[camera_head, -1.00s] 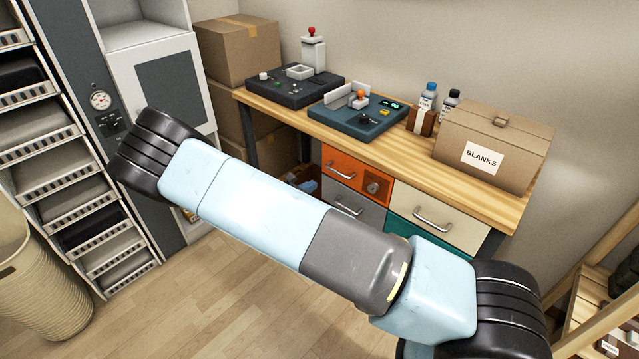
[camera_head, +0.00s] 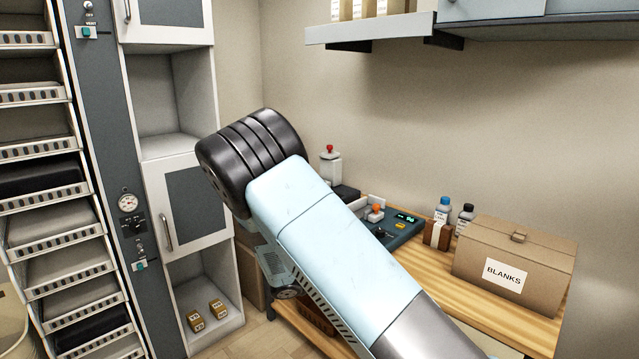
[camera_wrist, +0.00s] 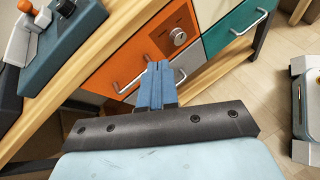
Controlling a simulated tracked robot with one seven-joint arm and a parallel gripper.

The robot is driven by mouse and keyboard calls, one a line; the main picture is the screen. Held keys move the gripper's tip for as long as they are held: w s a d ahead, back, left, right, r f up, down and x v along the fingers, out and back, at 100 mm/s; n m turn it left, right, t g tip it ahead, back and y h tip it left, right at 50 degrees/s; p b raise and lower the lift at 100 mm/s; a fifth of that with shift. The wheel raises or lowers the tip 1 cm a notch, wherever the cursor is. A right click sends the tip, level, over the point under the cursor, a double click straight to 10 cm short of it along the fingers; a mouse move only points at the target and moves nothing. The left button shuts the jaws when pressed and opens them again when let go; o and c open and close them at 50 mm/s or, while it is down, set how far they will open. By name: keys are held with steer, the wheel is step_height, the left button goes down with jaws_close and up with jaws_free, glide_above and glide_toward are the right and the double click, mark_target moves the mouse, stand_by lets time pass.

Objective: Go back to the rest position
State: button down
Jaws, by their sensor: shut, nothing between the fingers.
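My gripper (camera_wrist: 157,84) shows in the wrist view. Its blue fingers are together with nothing between them. They point toward the orange drawer (camera_wrist: 147,45) of the workbench, and I cannot tell the distance. In the head view my arm reaches up from the lower right, with its dark joint near the middle. The gripper itself is hidden behind my arm there.
The wooden workbench (camera_head: 418,285) stands at the right, bearing a blue-green press unit (camera_head: 400,232), two bottles and a BLANKS box (camera_head: 515,265). A wall shelf (camera_head: 375,30) hangs above. A white cabinet (camera_head: 190,215) and slatted racks (camera_head: 45,180) stand at the left.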

steer(key=s+d+r+m+g+y, duration=0.1)
steer(key=s+d+r+m+y, duration=0.1)
steer(key=s+d+r+m, duration=0.4)
steer(key=s+d+r+m+g+y, duration=0.2)
steer(key=d+r, duration=0.1)
steer(key=r, duration=0.6)
steer(key=s+d+r+m+g+y, duration=0.1)
steer(key=s+d+r+m+y, duration=0.3)
steer(key=r, duration=0.3)
steer(key=s+d+r+m+t+y, duration=0.1)
steer(key=s+r+m, duration=0.3)
steer(key=s, duration=0.6)
steer(key=s+d+r+m+t+y, duration=0.2)
steer(key=s+r+m, duration=0.1)
steer(key=s+r, duration=0.6)
steer(key=shift+s+m+t, duration=0.4)
steer(key=shift+s, duration=0.4)
steer(key=c, duration=1.8)
jaws_free()
steer(key=shift+d, duration=0.1)
